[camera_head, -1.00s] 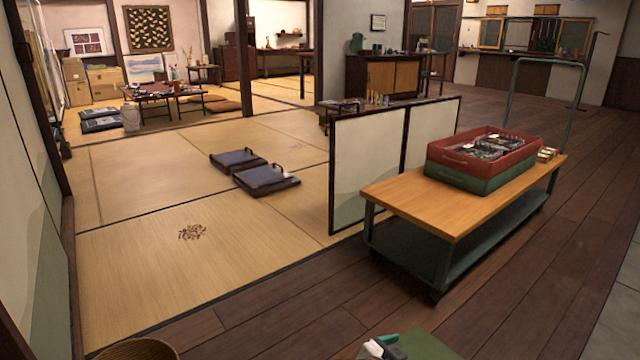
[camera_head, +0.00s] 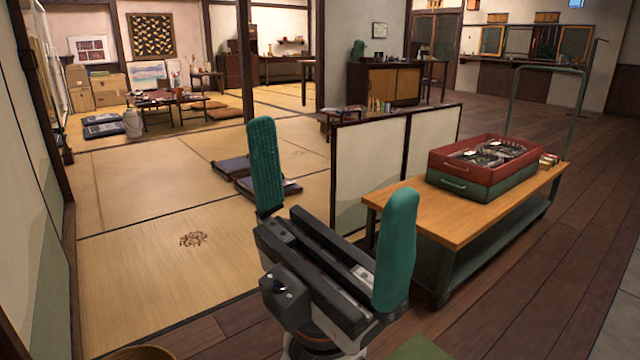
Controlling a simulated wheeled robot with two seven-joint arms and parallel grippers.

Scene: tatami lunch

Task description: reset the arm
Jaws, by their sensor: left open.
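My left gripper (camera_head: 325,210) stands upright in the lower middle of the head view. Its two green padded fingers are wide apart with nothing between them. It is in front of the low screen (camera_head: 368,165) and the tatami floor (camera_head: 150,255), and touches nothing that I can see. Its body hides part of the dark cushions (camera_head: 232,168) on the tatami and the left end of the cart. My right gripper is not in view.
A wooden-topped cart (camera_head: 450,228) stands at the right, bearing a red crate (camera_head: 468,178) stacked on a green one (camera_head: 455,190). A low table (camera_head: 160,98) is far back at left. A woven basket rim (camera_head: 140,353) shows at the bottom edge. Dark floorboards at far right are clear.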

